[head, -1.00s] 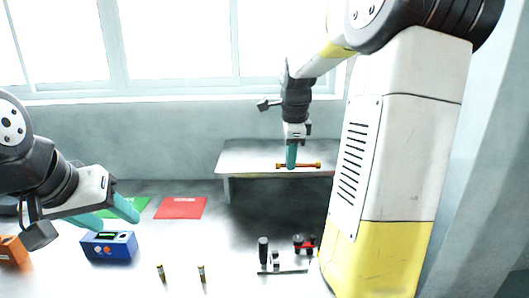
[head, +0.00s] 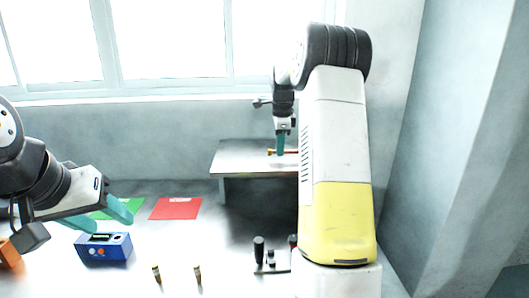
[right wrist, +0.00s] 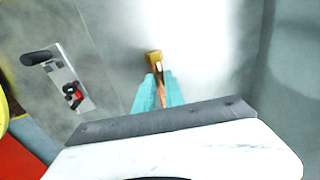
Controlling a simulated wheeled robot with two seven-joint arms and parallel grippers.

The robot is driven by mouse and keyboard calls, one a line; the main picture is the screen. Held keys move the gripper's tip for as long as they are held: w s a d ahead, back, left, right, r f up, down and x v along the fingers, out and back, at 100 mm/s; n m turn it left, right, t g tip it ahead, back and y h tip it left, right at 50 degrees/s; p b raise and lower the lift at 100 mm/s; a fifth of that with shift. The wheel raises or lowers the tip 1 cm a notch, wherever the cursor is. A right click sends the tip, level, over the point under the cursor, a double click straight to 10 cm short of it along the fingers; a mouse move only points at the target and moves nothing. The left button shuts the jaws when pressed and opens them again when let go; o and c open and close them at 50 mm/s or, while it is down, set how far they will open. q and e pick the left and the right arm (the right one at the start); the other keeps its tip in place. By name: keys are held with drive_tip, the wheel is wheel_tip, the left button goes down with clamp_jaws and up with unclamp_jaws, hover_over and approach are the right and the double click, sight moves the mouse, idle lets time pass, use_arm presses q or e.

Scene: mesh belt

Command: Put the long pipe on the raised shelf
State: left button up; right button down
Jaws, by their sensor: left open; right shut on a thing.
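My right gripper (head: 281,150) is shut on the long pipe (head: 271,152), an orange-red rod with yellowish ends, over the raised shelf (head: 232,160). Whether the pipe touches the shelf top I cannot tell. The pipe's right part is hidden behind my right arm. In the right wrist view the teal fingers (right wrist: 158,88) close around the pipe, and its brass-coloured end (right wrist: 154,57) shows beyond them. My left gripper (head: 106,218) is open and empty, its teal fingers just above or behind the blue box (head: 104,249).
A green mat (head: 108,208) and a red mat (head: 175,208) lie on the table. Two small brass-coloured pieces (head: 156,273) stand at the front. A fixture with a black handle (head: 259,249) stands below the shelf. A window (head: 165,40) is behind.

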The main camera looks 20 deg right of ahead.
drive_tip(key=shift+f, duration=0.9)
drive_tip(key=c, duration=1.4)
unclamp_jaws()
drive_tip(key=shift+f, duration=0.15)
drive_tip(key=s+a+r+n+t, duration=0.1)
drive_tip(key=s+a+r+n, duration=0.1)
drive_tip(key=s+r, duration=0.35)
drive_tip(key=s+a+r+n, duration=0.2)
drive_tip(key=s+r, duration=0.1)
drive_tip(key=r, duration=0.6)
drive_tip(key=s+a+f+n+t+y, duration=0.1)
drive_tip(key=s+a+n, duration=0.3)
drive_tip(key=s, duration=0.4)
drive_tip(key=s+a+f+n+t+y, duration=0.1)
drive_tip(key=s+a+f+n, duration=0.2)
drive_tip(key=s+n, duration=0.4)
drive_tip(key=s+a+f+n+t, duration=0.1)
drive_tip(key=s+a+n, duration=0.4)
drive_tip(key=s, duration=0.6)
drive_tip(key=shift+a+f+n+y, duration=0.4)
drive_tip(key=shift+f+n, duration=0.3)
drive_tip(key=shift+f, duration=0.1)
